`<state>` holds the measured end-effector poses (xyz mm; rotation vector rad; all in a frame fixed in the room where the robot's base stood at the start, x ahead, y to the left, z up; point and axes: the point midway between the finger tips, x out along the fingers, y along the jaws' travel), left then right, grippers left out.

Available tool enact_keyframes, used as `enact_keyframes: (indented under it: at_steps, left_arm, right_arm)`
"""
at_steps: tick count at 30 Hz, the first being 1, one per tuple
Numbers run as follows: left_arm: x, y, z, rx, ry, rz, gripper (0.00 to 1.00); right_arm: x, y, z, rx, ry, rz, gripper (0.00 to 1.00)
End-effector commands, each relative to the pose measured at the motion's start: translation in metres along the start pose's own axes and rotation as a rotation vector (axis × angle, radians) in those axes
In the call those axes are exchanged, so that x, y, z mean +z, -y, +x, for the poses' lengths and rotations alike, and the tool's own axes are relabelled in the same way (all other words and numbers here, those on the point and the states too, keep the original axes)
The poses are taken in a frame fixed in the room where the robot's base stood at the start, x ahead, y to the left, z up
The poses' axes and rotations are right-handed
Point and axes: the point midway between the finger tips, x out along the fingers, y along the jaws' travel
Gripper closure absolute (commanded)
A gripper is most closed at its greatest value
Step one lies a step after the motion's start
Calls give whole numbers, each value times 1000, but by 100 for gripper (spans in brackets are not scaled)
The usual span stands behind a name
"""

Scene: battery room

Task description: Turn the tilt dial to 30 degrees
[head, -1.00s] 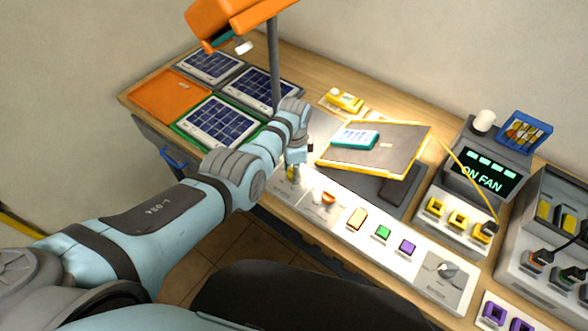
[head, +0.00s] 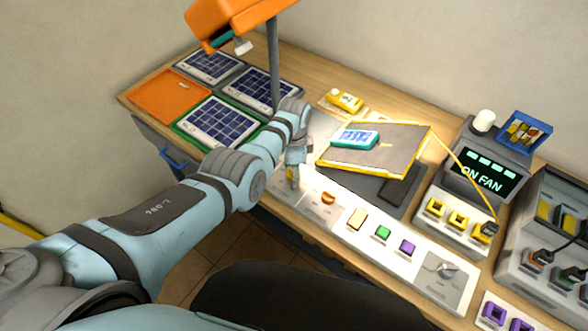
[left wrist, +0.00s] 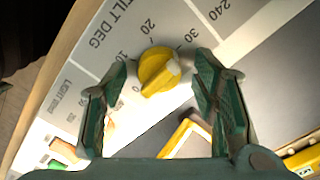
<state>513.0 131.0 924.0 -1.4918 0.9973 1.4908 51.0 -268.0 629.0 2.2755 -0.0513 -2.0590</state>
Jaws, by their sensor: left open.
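The yellow tilt dial (left wrist: 160,72) sits on a pale panel in the left wrist view, beside the printed words TILT DEG and the marks 10, 20 and 30. The pale end of its ridge points to the upper right, on the side of the 30; the exact reading is unclear. My left gripper (left wrist: 164,84) is open, with one finger on each side of the dial and visible gaps between. In the head view my left gripper (head: 294,176) is over the left end of the control panel and hides most of the dial. My right gripper is not in view.
An orange knob (head: 328,197) is close to the right of the gripper. A yellow-framed tilted board (head: 400,160) stands just behind. A lamp post (head: 273,70) rises behind my wrist.

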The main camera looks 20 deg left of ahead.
Motion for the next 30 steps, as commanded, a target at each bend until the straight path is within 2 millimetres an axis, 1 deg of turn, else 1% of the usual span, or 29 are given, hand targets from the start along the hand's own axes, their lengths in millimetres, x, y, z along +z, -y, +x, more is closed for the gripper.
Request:
enact_keyframes:
  at_steps: [5, 8, 10, 15, 19, 21, 23, 30]
  left_arm:
    - [0, 0, -4, 0, 0, 0, 46]
    - [-1, 1, -16, -3, -2, 0, 46]
    - [-1, 1, -30, -5, -4, -1, 46]
    - [-1, 1, -82, -5, -2, 0, 46]
    - [0, 1, -108, -3, -1, 0, 46]
    - [0, 0, -116, -1, 0, 0, 46]
    - [0, 0, -120, 0, 0, 0, 46]
    - [0, 0, -120, 0, 0, 0, 46]
  right_arm:
    - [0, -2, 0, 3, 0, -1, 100]
    - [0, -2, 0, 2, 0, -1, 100]
    - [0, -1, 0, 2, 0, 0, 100]
    - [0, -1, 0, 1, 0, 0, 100]
    - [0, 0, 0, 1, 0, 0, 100]
    - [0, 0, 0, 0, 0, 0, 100]
    - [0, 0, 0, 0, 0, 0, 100]
    - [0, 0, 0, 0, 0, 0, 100]
